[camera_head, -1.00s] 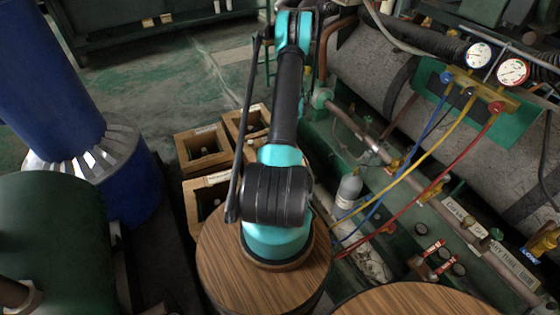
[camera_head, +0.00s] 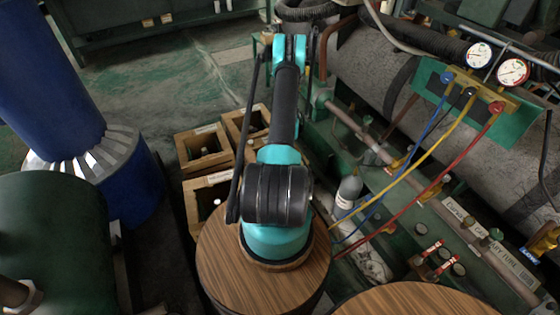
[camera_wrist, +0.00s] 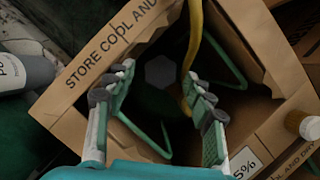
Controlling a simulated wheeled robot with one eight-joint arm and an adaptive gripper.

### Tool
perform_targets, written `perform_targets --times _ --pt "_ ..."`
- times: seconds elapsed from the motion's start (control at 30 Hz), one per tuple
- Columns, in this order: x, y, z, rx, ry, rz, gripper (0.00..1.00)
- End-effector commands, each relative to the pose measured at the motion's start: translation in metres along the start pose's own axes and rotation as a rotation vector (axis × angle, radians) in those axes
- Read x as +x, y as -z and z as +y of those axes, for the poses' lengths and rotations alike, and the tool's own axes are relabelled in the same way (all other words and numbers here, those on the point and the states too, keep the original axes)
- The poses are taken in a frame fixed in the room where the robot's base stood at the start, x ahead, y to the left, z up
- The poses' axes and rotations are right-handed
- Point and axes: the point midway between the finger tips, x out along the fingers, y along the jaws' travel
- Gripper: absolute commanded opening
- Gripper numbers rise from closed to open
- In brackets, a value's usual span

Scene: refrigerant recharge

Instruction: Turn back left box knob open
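In the wrist view, an open tan box (camera_wrist: 90,62) marked "STORE COOL AND" holds a dark cylinder with a grey hexagonal knob (camera_wrist: 160,72) on top. My gripper (camera_wrist: 158,80) is open, its two fingers on either side of the knob with gaps visible; their height relative to it is unclear. In the head view, the back left box (camera_head: 187,163) stands left of my arm, with a cylinder top (camera_head: 204,151) inside. My gripper is hidden there behind my arm, and I cannot tell which box the wrist view shows.
A yellow hose (camera_wrist: 194,40) runs into the box beside the right finger. A grey bottle (camera_wrist: 22,72) lies at the left. In the head view, another box (camera_head: 234,117) and a front box (camera_head: 192,208) stand close by. Gauges (camera_head: 513,71) and pipes fill the right side.

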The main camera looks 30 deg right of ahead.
Motion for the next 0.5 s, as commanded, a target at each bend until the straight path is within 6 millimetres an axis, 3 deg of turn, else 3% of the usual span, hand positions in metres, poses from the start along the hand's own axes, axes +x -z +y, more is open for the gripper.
perform_targets --times 0.03,0.37,0.5 --pt "-0.0001 0.0 0.0 0.0 0.0 0.0 0.45" --pt "-0.0003 0.0 0.0 0.0 0.0 0.0 0.05" --pt "-0.0001 -0.0001 -0.0009 -0.037 -0.017 0.0 0.05"
